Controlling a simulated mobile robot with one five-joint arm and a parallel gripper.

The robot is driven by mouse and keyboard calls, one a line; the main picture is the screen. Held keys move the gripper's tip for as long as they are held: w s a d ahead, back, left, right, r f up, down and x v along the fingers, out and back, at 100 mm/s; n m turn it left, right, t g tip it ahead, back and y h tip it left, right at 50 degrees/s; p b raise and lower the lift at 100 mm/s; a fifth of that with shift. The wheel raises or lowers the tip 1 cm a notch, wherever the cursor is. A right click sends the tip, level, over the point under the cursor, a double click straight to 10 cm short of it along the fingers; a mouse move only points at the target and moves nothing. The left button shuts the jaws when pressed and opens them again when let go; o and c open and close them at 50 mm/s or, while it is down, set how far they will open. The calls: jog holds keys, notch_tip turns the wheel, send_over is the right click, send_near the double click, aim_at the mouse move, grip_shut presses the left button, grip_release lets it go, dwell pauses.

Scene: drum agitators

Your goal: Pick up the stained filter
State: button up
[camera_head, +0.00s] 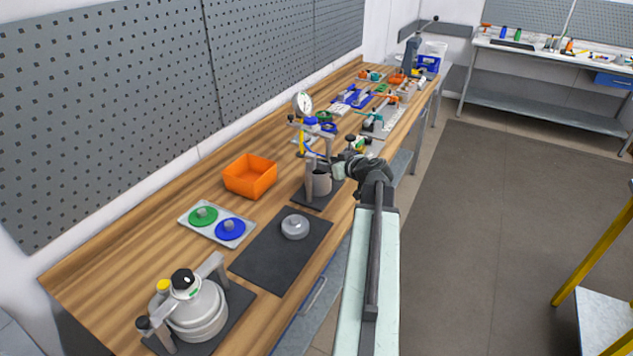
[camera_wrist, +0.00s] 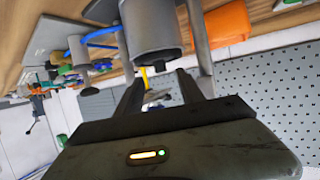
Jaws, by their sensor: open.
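No thing in either view shows a clear stain, so I cannot tell which one is the stained filter. My gripper (camera_head: 340,169) is beside this stand, above the bench. In the wrist view my gripper (camera_wrist: 160,88) has its two dark fingers apart, with nothing seen held between them. The cylinder is just beyond the fingers.
An orange bin (camera_head: 250,187) stands left of the stand. A tray (camera_head: 190,228) holds a green disc (camera_head: 203,215) and a blue disc (camera_head: 230,230). A grey lidded disc (camera_head: 295,227) lies on a black mat (camera_head: 262,262). A grey vessel (camera_head: 196,318) stands in front.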

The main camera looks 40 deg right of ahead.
jog(key=x, duration=0.3)
jog(key=shift+w+f+b, duration=0.25)
jog(key=shift+b, duration=0.15)
jog(key=shift+s, duration=0.1)
grip_shut()
dwell(0.8)
